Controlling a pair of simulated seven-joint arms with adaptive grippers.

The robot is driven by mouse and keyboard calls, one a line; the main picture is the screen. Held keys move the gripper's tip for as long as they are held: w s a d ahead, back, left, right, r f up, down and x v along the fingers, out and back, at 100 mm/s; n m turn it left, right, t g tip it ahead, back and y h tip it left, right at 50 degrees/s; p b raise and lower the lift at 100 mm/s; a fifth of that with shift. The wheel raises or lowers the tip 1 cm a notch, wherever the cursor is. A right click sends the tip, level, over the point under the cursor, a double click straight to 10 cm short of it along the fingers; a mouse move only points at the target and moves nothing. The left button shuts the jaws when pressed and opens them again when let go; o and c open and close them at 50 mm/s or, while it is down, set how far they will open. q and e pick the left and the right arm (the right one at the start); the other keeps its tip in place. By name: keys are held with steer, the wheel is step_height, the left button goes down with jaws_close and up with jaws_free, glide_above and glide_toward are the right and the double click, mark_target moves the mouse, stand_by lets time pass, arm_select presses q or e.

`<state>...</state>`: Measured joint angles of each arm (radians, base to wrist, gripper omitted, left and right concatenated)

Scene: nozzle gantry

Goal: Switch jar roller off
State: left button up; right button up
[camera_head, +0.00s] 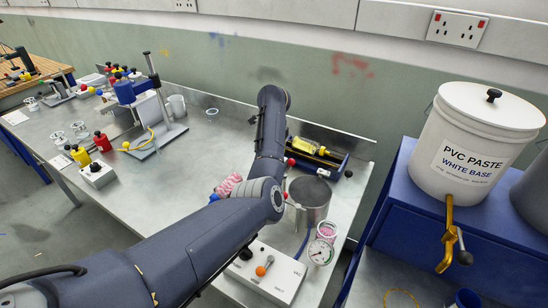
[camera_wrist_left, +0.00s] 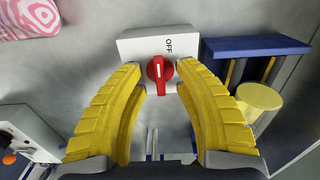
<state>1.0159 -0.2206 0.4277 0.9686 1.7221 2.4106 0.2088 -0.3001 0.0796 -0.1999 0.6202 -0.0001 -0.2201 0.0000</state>
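The jar roller (camera_head: 318,158) is a blue frame with dark rollers, right of my left arm in the head view. A jar with a yellow lid (camera_wrist_left: 259,97) lies on it. In the wrist view a white switch box (camera_wrist_left: 130,50) marked OFF stands beside its blue frame (camera_wrist_left: 255,46). A red knob (camera_wrist_left: 160,72) on the box has a white pointer line running roughly upward; the OFF mark is just above it. My left gripper (camera_wrist_left: 160,98) is open, its yellow fingers on either side of the knob. Contact is unclear.
A vacuum pot (camera_head: 309,200), a gauge (camera_head: 320,251) and a white control box (camera_head: 270,276) stand near the bench's front right. A pink swirled item (camera_head: 228,185) lies left of my arm. A white paste bucket (camera_head: 470,145) stands on the blue stand at right.

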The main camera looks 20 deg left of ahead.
arm_select(q)
steer(key=shift+r, duration=0.15)
step_height(320, 180, up, 12)
stand_by(0.7)
